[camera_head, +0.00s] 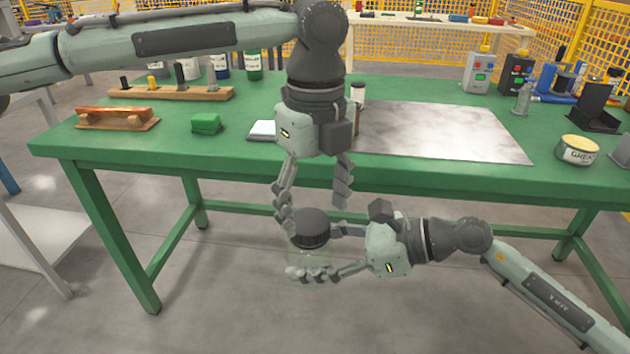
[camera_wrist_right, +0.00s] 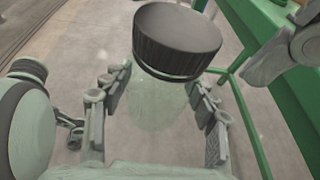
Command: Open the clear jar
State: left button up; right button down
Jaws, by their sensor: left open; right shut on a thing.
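The clear jar (camera_wrist_right: 158,100) has a ribbed black lid (camera_head: 311,225) and is held upright in the air in front of the green table. My right gripper (camera_head: 318,253) is shut on the jar's body from the right, with one finger on each side. The lid sits on top of the jar, and it fills the upper middle of the right wrist view (camera_wrist_right: 177,38). My left gripper (camera_head: 315,205) points down just above the lid. Its fingers are spread apart, the left one low beside the lid's left edge. I cannot tell whether it touches the lid.
The green table (camera_head: 400,174) stands behind the jar. It bears a metal sheet (camera_head: 440,130), a yellow-lidded tin (camera_head: 577,150), a green block (camera_head: 206,123), and a wooden rack (camera_head: 170,93). The floor around and below my right gripper is clear.

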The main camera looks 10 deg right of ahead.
pick_arm(q)
jog(key=shift+f, duration=0.75)
jog(key=shift+d, duration=0.1)
jog(key=c, duration=1.2)
jog(key=n, duration=0.6)
jog(key=shift+w+n, duration=0.2)
jog(key=shift+n, duration=0.1)
jog(key=n, duration=0.4)
jog(key=shift+w+r+n, duration=0.1)
jog(key=shift+n, duration=0.3)
jog(key=n, duration=0.4)
jog(key=shift+w, duration=0.15)
jog(key=shift+r, duration=0.25)
